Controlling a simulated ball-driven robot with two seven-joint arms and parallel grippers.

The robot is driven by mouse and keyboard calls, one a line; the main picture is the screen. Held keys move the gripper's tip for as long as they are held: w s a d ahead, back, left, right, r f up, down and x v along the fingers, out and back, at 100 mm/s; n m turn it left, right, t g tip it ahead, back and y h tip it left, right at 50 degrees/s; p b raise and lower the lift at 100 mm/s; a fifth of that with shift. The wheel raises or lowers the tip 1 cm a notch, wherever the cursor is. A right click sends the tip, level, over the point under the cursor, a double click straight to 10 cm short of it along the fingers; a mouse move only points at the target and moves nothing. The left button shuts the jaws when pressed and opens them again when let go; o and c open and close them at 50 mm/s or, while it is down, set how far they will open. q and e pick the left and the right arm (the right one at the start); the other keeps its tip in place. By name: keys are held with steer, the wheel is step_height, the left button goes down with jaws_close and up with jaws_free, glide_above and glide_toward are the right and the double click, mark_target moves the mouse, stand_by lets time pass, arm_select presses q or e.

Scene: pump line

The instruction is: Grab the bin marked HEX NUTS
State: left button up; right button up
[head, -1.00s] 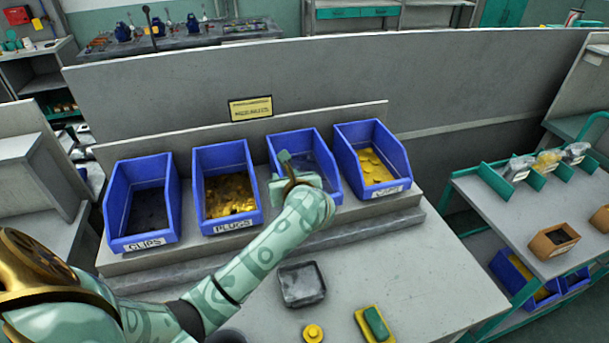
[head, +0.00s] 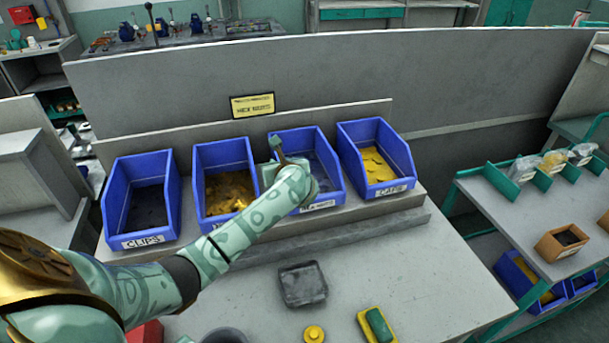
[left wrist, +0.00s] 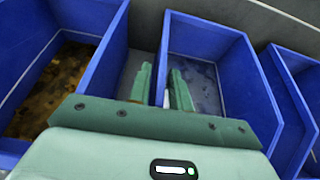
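Four blue bins stand in a row on the bench shelf. The third bin from the left (head: 331,168) holds grey contents, and its front label is partly covered by my left arm, so I cannot read it fully. My left gripper (head: 277,152) is at this bin's left wall. In the left wrist view, its two fingers (left wrist: 161,88) are apart, one on each side of the wall of the same bin (left wrist: 252,85), with a gap showing. Contact with the wall cannot be told. My right gripper is out of view.
The CLIPS bin (head: 140,205) and a bin of brass-coloured parts (head: 210,158) are to the left; the CAPS bin (head: 390,150) is close on the right. A yellow sign (head: 252,105) hangs behind. A grey tray (head: 302,285) and green-yellow block (head: 377,324) lie in front.

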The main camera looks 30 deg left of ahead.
arm_select(q)
jaws_close()
stand_by(1.1)
steer(key=shift+r, duration=0.15)
